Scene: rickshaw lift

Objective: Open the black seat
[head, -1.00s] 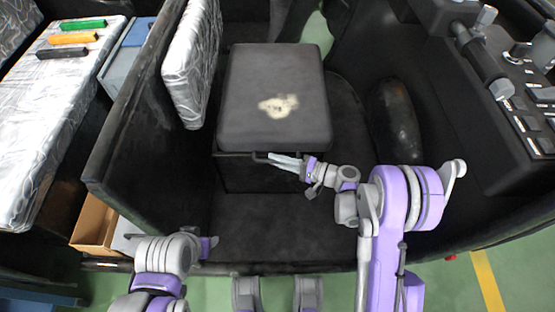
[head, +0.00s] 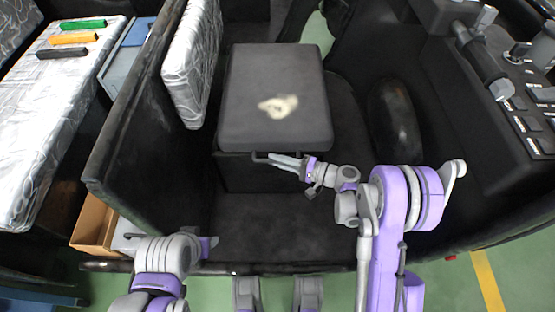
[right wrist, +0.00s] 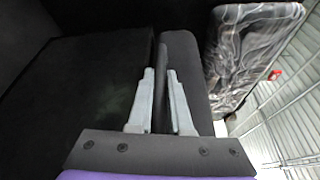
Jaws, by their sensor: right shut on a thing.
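The black seat (head: 275,85) is a dark padded cushion with a pale torn patch on top, lying flat and closed on its black base (head: 252,174). A dark handle (head: 262,157) shows at its front edge. My right gripper (head: 275,158) is at that handle and shut on it. In the right wrist view, the fingers of my right gripper (right wrist: 160,75) close around the thin dark handle (right wrist: 161,62), beside the seat's edge (right wrist: 185,70). My left gripper (head: 212,242) is low at the left, near the floor edge, away from the seat; its jaw state is unclear.
A black partition (head: 140,110) with a silver-wrapped backrest (head: 192,62) stands left of the seat. A silver-covered bench (head: 60,110) with green, orange and black bars lies far left. A control panel (head: 525,90) is at the right. The dark floor before the seat is clear.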

